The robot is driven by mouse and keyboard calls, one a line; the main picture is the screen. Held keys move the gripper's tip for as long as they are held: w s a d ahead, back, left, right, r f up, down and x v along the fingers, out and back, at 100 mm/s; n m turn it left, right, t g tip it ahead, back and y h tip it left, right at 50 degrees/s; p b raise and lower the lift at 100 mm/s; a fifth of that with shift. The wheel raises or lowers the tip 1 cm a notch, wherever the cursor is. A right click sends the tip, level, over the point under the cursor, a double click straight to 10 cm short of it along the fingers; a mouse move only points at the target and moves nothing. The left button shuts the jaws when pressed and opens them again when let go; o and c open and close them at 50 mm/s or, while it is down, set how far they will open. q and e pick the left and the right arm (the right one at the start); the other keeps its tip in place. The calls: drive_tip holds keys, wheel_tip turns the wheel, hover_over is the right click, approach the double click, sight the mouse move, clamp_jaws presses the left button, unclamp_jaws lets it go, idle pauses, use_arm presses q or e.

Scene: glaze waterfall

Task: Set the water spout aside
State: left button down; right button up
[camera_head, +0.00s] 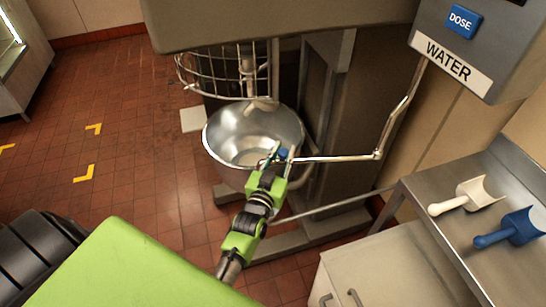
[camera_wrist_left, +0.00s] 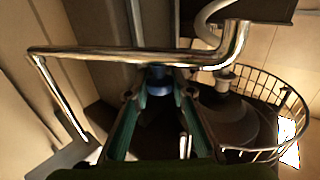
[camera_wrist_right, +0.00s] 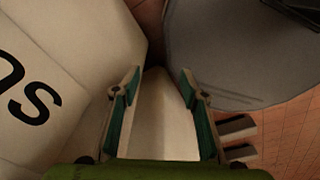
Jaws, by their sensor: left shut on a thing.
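The water spout (camera_head: 335,158) is a jointed chrome pipe. It comes down from the grey water box (camera_head: 448,70) and runs left, its end overlapping the right side of the steel bowl (camera_head: 222,150) in the head view. My left gripper (camera_head: 277,156) is shut on the small blue piece at the spout's end. In the left wrist view, the blue piece (camera_wrist_left: 158,80) shows between the fingertips below the chrome pipe (camera_wrist_left: 110,56). My right gripper (camera_wrist_right: 161,75) is open with nothing between its fingertips; it is outside the head view.
A wire guard (camera_head: 215,78) and mixer body stand behind the bowl. A steel counter (camera_head: 485,255) at right holds a white scoop (camera_head: 467,196) and a blue scoop (camera_head: 510,228). A white cabinet (camera_head: 375,275) stands below. The tiled floor (camera_head: 120,150) at left is mostly clear.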

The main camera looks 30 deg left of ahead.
use_arm(q)
drive_tip(key=shift+d+r, duration=0.1)
drive_tip(key=shift+r, duration=0.05)
drive_tip(key=c, duration=1.8)
unclamp_jaws()
drive_tip(key=shift+s, duration=0.1)
drive_tip(key=shift+s+f, duration=0.2)
drive_tip(key=shift+s, duration=0.05)
drive_tip(key=s, duration=0.4)
drive_tip(key=s+d, duration=0.1)
drive_tip(key=s, duration=0.1)
drive_tip(key=shift+s+d+r, duration=0.1)
drive_tip(key=shift+s, duration=0.3)
use_arm(e)
drive_tip(key=shift+a, duration=0.3)
